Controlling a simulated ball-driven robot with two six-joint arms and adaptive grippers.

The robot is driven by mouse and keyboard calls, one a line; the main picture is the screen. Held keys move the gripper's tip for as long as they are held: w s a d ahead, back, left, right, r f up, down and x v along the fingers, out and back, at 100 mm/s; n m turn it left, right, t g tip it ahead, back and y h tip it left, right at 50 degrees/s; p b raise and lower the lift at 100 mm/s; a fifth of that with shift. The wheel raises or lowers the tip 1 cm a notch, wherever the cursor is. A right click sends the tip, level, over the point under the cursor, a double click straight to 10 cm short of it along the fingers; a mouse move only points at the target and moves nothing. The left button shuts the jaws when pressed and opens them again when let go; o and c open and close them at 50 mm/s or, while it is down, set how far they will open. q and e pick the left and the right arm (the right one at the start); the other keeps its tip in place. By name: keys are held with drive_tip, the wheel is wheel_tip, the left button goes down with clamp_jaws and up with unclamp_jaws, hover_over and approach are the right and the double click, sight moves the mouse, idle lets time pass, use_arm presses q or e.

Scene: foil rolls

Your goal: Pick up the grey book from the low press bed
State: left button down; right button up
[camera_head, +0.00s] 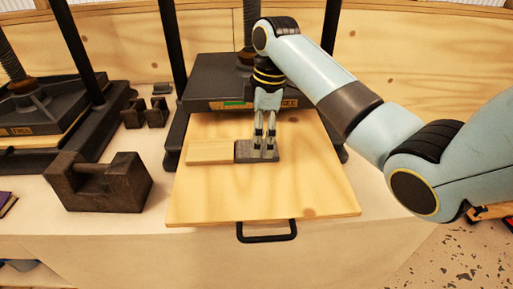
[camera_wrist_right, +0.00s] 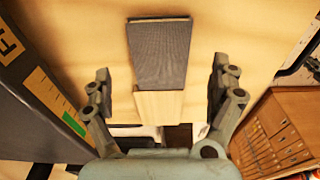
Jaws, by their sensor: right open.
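The grey book (camera_head: 243,153) lies flat on the pale wooden press bed (camera_head: 300,195), its left end against a light wooden block (camera_head: 210,151). My right gripper (camera_head: 264,146) points down over the book, its fingers in front of part of it. In the right wrist view the grey book (camera_wrist_right: 160,52) shows ahead of the open right gripper (camera_wrist_right: 162,80), roughly centred between the spread fingers, with the wooden block (camera_wrist_right: 158,106) at its near end. The fingers look apart from the book there. My left gripper is not in view.
The dark press (camera_head: 215,75) with its posts stands right behind the bed. A dark metal weight (camera_head: 98,182) sits left of the bed, smaller ones (camera_head: 145,113) behind it, and a second press (camera_head: 40,105) at far left. A black handle (camera_head: 266,232) is at the bed's front.

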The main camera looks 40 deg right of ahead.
sight(244, 147)
drive_tip(key=shift+a+f, duration=0.25)
drive_tip(key=shift+f, duration=0.95)
drive_tip(key=shift+w+f, duration=0.1)
drive_tip(key=shift+f, duration=0.3)
drive_tip(key=shift+c, duration=0.4)
drive_tip(key=c, duration=1.2)
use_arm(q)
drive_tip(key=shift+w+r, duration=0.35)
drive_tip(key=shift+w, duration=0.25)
use_arm(e)
drive_tip(key=shift+c, duration=0.2)
drive_tip(key=shift+r, duration=0.15)
